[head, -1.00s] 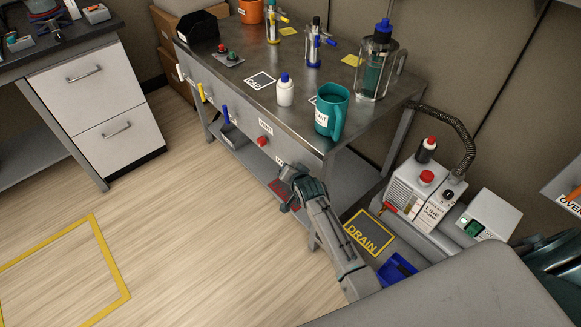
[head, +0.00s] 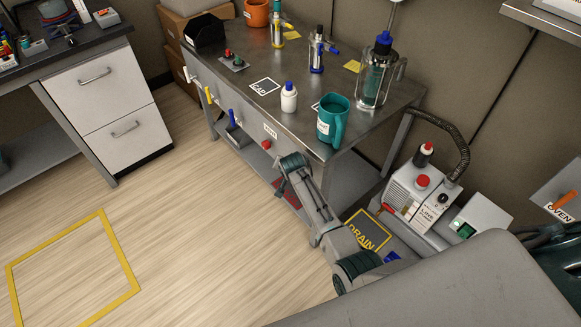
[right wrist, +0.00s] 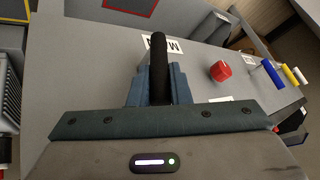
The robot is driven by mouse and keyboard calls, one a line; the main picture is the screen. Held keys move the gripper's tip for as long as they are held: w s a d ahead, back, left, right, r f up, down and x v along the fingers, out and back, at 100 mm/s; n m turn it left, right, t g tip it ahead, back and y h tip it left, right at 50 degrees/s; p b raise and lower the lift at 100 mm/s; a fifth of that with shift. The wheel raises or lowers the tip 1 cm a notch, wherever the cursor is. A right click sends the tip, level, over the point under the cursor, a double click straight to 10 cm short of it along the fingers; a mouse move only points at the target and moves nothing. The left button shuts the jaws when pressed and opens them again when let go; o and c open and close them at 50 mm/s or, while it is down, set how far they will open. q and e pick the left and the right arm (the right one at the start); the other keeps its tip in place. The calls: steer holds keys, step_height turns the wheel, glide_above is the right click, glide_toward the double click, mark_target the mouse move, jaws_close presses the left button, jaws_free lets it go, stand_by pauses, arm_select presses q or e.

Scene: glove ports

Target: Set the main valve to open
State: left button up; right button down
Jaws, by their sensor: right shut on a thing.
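The main valve's black handle (right wrist: 158,58) shows in the right wrist view, rising between my gripper's fingers beside a white MAIN label (right wrist: 172,44). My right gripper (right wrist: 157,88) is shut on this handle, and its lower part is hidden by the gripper. In the head view my right gripper (head: 284,184) is at the front panel of the metal bench (head: 237,107), near its right end, and the arm hides the valve there. I cannot tell the valve's setting from these views. My left gripper is not in view.
A red knob (right wrist: 220,71) sits beside the main valve, with blue (right wrist: 272,73), yellow (right wrist: 289,73) and white handles farther along. A teal mug (head: 333,120) and white bottle (head: 289,97) stand on the bench above. The pump (head: 415,195) stands right of the bench. The floor at left is clear.

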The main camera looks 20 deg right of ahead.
steer(key=shift+w+a+r+n+g+h, duration=0.15)
steer(key=shift+w+g, duration=0.1)
steer(key=shift+g, duration=0.3)
steer(key=shift+w+f+n+g+h, duration=0.1)
steer(key=shift+w+g+h, duration=0.15)
steer(key=shift+g, duration=0.35)
steer(key=shift+w+a+r+n+g+h, duration=0.1)
steer(key=shift+w+g, duration=0.15)
steer(key=shift+g, duration=0.3)
steer(key=c, duration=1.3)
jaws_free()
steer(key=shift+c, duration=0.2)
steer(key=v, duration=1)
steer(key=shift+a+r, duration=0.2)
steer(key=shift+r, duration=0.1)
